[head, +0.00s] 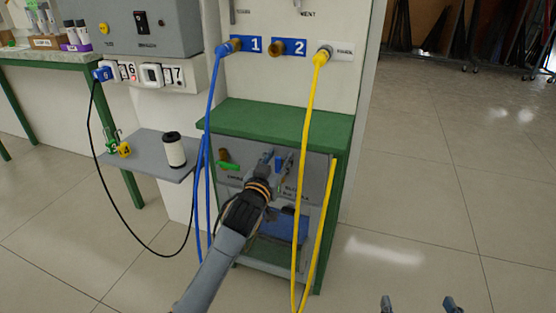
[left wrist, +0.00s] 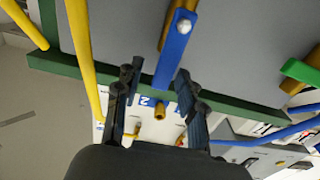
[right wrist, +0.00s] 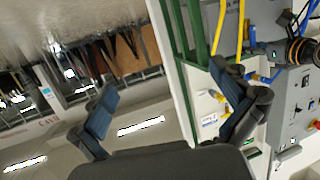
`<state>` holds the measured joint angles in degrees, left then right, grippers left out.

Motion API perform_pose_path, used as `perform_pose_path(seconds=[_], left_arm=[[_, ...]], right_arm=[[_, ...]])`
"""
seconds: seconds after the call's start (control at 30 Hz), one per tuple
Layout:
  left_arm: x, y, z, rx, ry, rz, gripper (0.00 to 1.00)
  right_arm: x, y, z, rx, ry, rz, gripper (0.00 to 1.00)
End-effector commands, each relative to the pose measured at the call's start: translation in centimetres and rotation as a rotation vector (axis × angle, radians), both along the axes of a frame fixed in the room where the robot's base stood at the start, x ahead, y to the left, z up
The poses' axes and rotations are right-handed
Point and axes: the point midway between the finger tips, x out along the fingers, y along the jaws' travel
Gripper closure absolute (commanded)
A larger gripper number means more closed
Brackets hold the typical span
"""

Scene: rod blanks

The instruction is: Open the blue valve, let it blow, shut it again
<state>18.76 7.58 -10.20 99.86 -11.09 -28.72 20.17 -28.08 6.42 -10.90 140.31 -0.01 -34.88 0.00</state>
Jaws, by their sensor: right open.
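The blue valve's lever (left wrist: 176,50) shows in the left wrist view, long and flat, fixed by a silver bolt on a brass body. My left gripper (left wrist: 157,78) is open, with one finger on each side of the lever's free end; I cannot tell if either touches it. In the head view my left gripper (head: 277,164) is at the grey panel below the green shelf, and it hides much of the valve. My right gripper (head: 420,304) is open and empty at the bottom right, over the floor; its spread fingers show in the right wrist view (right wrist: 172,100).
A green-handled valve (head: 229,165) sits left of my left gripper on the panel. A blue hose (head: 212,100) and a yellow hose (head: 308,120) hang down in front of the cabinet. A grey side shelf (head: 150,152) holds a white cylinder (head: 174,152). The floor at right is clear.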

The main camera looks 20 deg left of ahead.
Motion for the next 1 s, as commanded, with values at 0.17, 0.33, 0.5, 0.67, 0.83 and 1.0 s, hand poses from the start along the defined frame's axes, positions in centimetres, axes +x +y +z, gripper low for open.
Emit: perform_pose_path(seconds=[0.17,0.33,0.5,0.67,0.83,1.0], left_arm=[[0.0,0.0,0.0,0.0,0.0,0.0,0.73],[0.0,0.0,0.0,0.0,0.0,0.0,1.0],[0.0,0.0,0.0,0.001,0.0,0.0,1.0],[0.0,-0.1,0.1,0.019,-0.001,0.0,1.0],[-0.1,-0.5,0.2,0.073,-0.001,0.0,1.0],[-0.1,-1.1,0.2,0.167,-0.004,-0.001,1.0]], right_arm=[[0.0,0.0,0.0,0.0,0.001,0.0,0.0],[0.0,0.0,0.0,0.0,0.001,0.0,0.0],[0.0,0.0,0.0,-0.001,0.002,-0.001,0.0],[-0.3,-0.2,-0.7,-0.011,0.047,-0.002,0.0],[-1.7,-0.9,-3.1,-0.046,0.193,-0.012,0.0],[-4.6,-2.2,-6.4,-0.1,0.422,-0.029,0.0]])
